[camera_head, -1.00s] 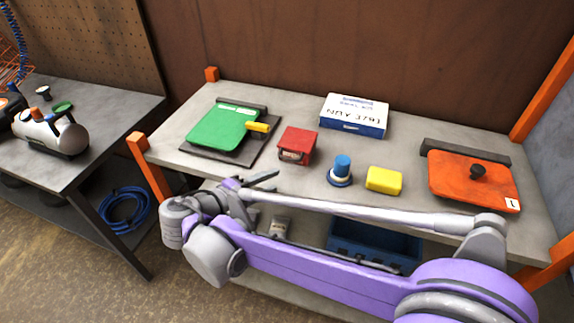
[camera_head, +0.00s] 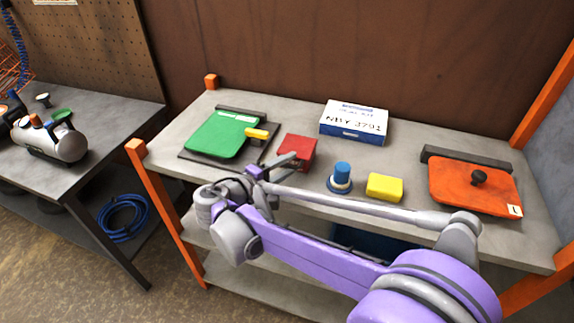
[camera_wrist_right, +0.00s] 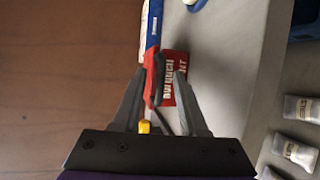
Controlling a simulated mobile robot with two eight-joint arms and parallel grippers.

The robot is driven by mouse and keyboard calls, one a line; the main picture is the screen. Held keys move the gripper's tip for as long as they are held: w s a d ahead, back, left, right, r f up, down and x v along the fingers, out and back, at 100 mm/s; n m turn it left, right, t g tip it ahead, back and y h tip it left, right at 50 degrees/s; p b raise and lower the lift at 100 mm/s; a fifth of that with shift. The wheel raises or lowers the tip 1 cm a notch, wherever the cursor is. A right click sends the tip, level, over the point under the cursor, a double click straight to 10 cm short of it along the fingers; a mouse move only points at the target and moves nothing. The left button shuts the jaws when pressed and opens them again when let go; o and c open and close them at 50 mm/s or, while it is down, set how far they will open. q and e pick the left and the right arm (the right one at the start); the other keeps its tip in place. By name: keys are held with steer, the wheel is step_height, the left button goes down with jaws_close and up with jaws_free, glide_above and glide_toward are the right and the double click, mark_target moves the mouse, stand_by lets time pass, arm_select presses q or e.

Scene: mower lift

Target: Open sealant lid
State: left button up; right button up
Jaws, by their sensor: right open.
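In the right wrist view the open fingers (camera_wrist_right: 164,74) point toward the box, which shows between and beyond the tips. Whether they touch it I cannot tell. My left gripper is not in view.
A green lid (camera_head: 222,135) with a yellow handle (camera_head: 256,134) lies left. A blue-and-white box (camera_head: 354,121) stands behind. A blue-capped item (camera_head: 342,177), yellow block (camera_head: 385,187) and orange lid (camera_head: 470,190) with a black knob stand right. Tubes (camera_wrist_right: 299,108) show below the bench edge.

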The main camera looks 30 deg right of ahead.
steer(key=c, duration=0.7)
jaws_close()
steer(key=shift+f, duration=0.15)
stand_by(0.7)
